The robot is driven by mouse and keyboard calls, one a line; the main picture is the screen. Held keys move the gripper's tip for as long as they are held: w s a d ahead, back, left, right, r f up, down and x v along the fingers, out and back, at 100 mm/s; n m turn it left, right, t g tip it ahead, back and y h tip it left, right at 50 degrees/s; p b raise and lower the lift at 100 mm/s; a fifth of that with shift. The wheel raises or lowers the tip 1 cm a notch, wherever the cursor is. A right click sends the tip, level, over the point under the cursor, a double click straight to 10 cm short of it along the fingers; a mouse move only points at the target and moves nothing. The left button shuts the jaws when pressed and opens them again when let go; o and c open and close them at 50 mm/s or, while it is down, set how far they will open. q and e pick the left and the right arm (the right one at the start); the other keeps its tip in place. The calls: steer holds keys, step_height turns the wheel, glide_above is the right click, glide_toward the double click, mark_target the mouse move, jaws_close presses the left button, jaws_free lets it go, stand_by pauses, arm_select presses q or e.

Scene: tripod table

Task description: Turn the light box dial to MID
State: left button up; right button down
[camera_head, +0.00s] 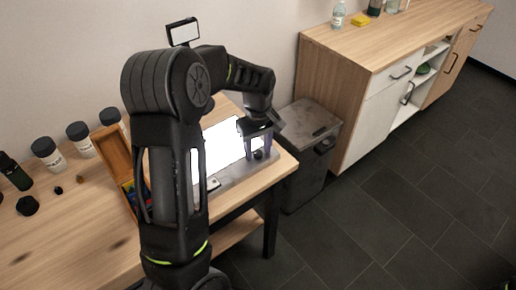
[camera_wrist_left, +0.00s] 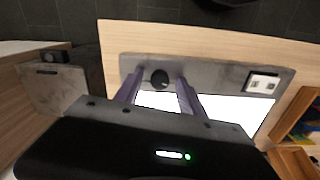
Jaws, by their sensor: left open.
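The light box (camera_head: 236,175) lies on the wooden table, with a grey frame and a brightly lit white panel. Its frame also shows in the left wrist view (camera_wrist_left: 215,76). The round black dial (camera_wrist_left: 160,78) sits on the grey strip near one end; it also shows small in the head view (camera_head: 258,155). My left gripper (camera_head: 257,146) is open over the dial end of the box. In the left wrist view its two purple fingers stand on either side of the dial, apart from it. I cannot read the dial's marks or setting. My right gripper is out of view.
A pale switch plate (camera_wrist_left: 263,84) sits at the strip's other end. A wooden tray (camera_head: 117,160) with coloured items and several dark-lidded jars (camera_head: 47,153) stand left. A grey bin (camera_head: 308,128) stands beyond the table's right edge, beside a wooden cabinet (camera_head: 345,75).

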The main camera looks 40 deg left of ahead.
arm_select(q)
steer(key=shift+c, duration=0.4)
jaws_close()
steer(key=shift+m, duration=0.4)
steer(key=m, duration=0.6)
steer(key=shift+b, duration=0.4)
steer(key=m, duration=0.3)
steer(key=shift+m, duration=2.1)
